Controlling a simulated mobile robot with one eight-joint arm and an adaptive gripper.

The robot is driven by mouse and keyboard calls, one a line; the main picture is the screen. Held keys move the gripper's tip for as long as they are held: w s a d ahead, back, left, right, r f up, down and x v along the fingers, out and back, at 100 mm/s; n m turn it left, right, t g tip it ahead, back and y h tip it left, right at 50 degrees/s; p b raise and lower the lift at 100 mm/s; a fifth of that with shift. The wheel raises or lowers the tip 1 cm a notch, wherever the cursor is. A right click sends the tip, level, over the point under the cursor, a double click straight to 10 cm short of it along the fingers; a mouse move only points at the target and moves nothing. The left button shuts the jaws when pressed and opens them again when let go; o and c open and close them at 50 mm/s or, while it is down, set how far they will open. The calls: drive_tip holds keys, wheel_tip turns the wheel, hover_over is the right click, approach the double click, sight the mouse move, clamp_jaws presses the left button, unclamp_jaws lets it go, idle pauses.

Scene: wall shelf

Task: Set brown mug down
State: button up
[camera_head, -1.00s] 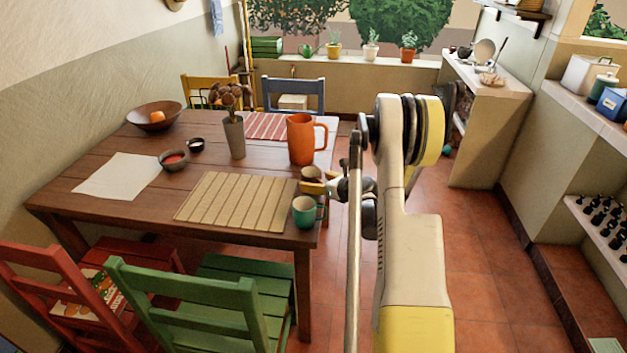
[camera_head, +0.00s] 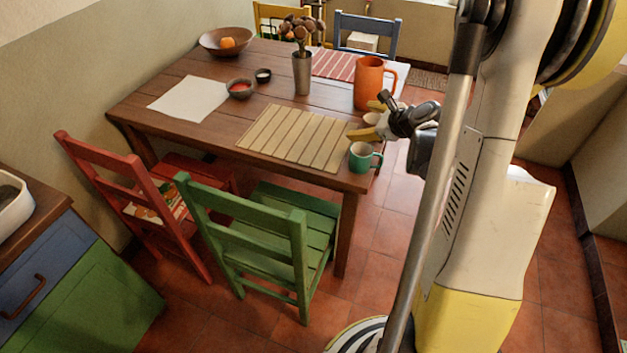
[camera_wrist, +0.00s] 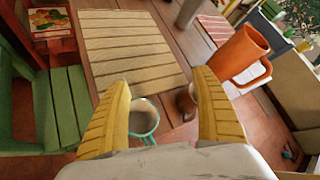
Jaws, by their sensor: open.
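The brown mug (camera_head: 371,119) stands on the wooden table (camera_head: 190,121) near its right edge, partly hidden by my gripper in the head view. In the wrist view the brown mug (camera_wrist: 186,104) shows beside the right finger, which covers part of it. My gripper (camera_head: 372,116) is open, its yellow fingers apart, at the table's right edge close to the mug. A teal mug (camera_head: 361,157) stands at the near right corner; in the wrist view this teal mug (camera_wrist: 146,118) shows beside the left finger.
An orange pitcher (camera_head: 368,84) stands just behind the brown mug. A slatted beige placemat (camera_head: 294,137) lies to the left. A metal vase (camera_head: 302,76), small bowls and a white sheet (camera_head: 189,98) are farther left. A green chair (camera_head: 255,235) stands at the near side.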

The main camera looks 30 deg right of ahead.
drive_tip(key=s+a+r+n+g, duration=0.1)
drive_tip(key=s+a+r+n, duration=0.1)
drive_tip(key=a+r+n, duration=0.3)
drive_tip(key=s+a+r+n+g, duration=0.1)
drive_tip(key=s+a+n, duration=0.1)
drive_tip(key=a+n, duration=0.35)
drive_tip(key=s+a+r+n+g, duration=0.1)
drive_tip(key=s+a+r+n, duration=0.15)
drive_tip(key=a, duration=0.55)
drive_tip(key=s+a+n, duration=0.5)
drive_tip(key=s+n, duration=0.2)
drive_tip(key=n, duration=0.1)
drive_tip(key=s+a+r+n+g, duration=0.1)
drive_tip(key=s+a+n, duration=0.4)
drive_tip(key=s+n, duration=0.2)
drive_tip(key=shift+s+r+n+h, duration=0.3)
drive_tip(key=shift+s+n, duration=0.1)
drive_tip(key=shift+s, duration=0.4)
drive_tip(key=shift+a, duration=0.1)
